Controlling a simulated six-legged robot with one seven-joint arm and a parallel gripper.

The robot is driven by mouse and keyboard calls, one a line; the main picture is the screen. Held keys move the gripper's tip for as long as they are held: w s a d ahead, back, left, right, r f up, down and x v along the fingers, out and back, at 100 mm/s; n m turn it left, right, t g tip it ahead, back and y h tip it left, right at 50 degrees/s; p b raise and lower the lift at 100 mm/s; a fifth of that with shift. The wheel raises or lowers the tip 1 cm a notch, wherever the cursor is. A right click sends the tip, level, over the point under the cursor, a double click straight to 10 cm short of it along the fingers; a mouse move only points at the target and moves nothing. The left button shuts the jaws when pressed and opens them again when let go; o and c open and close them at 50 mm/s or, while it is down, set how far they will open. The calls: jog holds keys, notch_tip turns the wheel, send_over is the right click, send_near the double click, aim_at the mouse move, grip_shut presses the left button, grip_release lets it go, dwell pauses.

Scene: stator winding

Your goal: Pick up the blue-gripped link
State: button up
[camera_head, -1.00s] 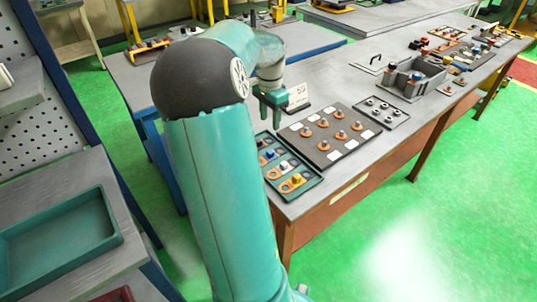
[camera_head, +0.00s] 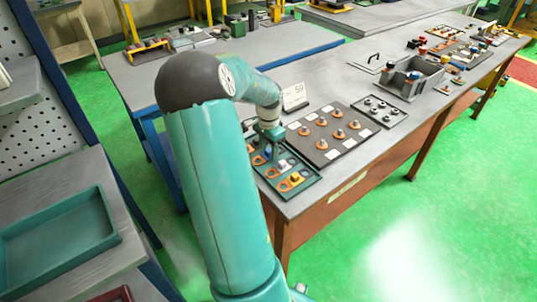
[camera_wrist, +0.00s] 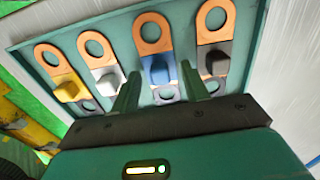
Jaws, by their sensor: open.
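The blue-gripped link (camera_wrist: 156,70) lies in a teal tray (camera_wrist: 248,45), seen in the wrist view. It has an orange ring at its far end, a blue grip block and a dark ring end nearer me. My gripper (camera_wrist: 160,88) is open, with one finger to each side of the blue grip and a gap on both sides. It holds nothing. In the head view my gripper (camera_head: 268,150) is low over the tray and hides part of it, including most of the blue-gripped link.
In the same tray, a yellow-gripped link (camera_wrist: 68,88) and a white-gripped link (camera_wrist: 108,80) lie to the left, and a dark-gripped link (camera_wrist: 214,56) to the right. A dark board (camera_head: 333,135) with orange pieces and a small sign (camera_head: 295,97) stand close by.

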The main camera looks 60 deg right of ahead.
grip_shut()
dwell(0.3)
